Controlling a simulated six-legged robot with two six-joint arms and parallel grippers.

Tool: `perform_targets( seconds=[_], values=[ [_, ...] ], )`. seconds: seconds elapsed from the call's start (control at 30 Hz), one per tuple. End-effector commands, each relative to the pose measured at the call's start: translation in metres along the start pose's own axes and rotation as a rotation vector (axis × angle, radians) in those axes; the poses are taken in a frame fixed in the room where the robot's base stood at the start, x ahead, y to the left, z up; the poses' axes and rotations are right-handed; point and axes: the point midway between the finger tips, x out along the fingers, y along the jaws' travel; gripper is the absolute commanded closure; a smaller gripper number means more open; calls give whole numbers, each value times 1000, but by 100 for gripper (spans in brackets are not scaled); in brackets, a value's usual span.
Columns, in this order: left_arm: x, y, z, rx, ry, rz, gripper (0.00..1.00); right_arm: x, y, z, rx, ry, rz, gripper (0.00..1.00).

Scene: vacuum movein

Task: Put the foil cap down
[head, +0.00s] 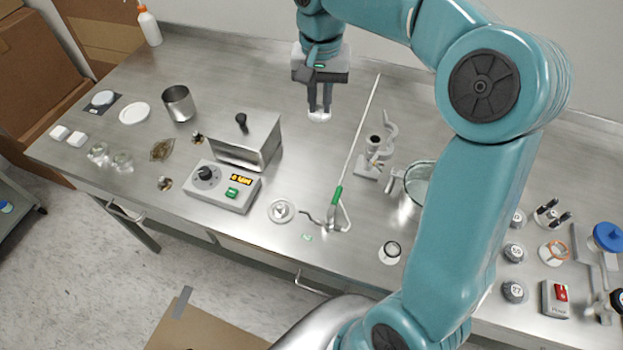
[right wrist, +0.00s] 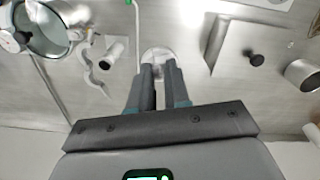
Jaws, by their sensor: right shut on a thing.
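The foil cap (head: 319,117) is a small, pale silvery disc at the tips of my right gripper (head: 320,108). The gripper points down over the back middle of the steel bench (head: 245,75), shut on the cap. In the right wrist view, the cap (right wrist: 157,55) shows just beyond the two dark fingertips (right wrist: 164,68), which cover part of it. I cannot tell whether the cap touches the bench or hangs just above it. My left gripper is not in view.
Left of the cap stands a metal box with a black knob (head: 246,142). A thin rod (head: 358,135) and a clamp (head: 375,153) are to its right, with a metal pot (head: 414,190) beyond. Bare bench surrounds the cap, mostly behind and left.

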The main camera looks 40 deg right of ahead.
Motion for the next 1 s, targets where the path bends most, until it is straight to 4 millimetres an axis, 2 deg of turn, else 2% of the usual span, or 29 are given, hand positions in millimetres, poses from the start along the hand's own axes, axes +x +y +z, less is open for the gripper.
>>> perform_targets(
  seconds=[0.03, 0.17, 0.27, 0.6, 0.7, 1.0],
  values=[
    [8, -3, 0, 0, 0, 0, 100, 6, 1, 1, 0, 4, -3, 100],
    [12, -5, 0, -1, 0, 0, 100, 9, 3, 2, 0, 9, -7, 100],
    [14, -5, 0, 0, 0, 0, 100, 22, 4, 2, 0, 8, -6, 100],
    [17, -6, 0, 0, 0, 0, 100, 118, 2, 1, 0, 4, -4, 100],
    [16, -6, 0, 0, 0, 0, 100, 142, 1, 0, 0, 5, -5, 100],
    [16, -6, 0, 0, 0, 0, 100, 179, -1, 0, 0, 6, -6, 100]
  ],
)
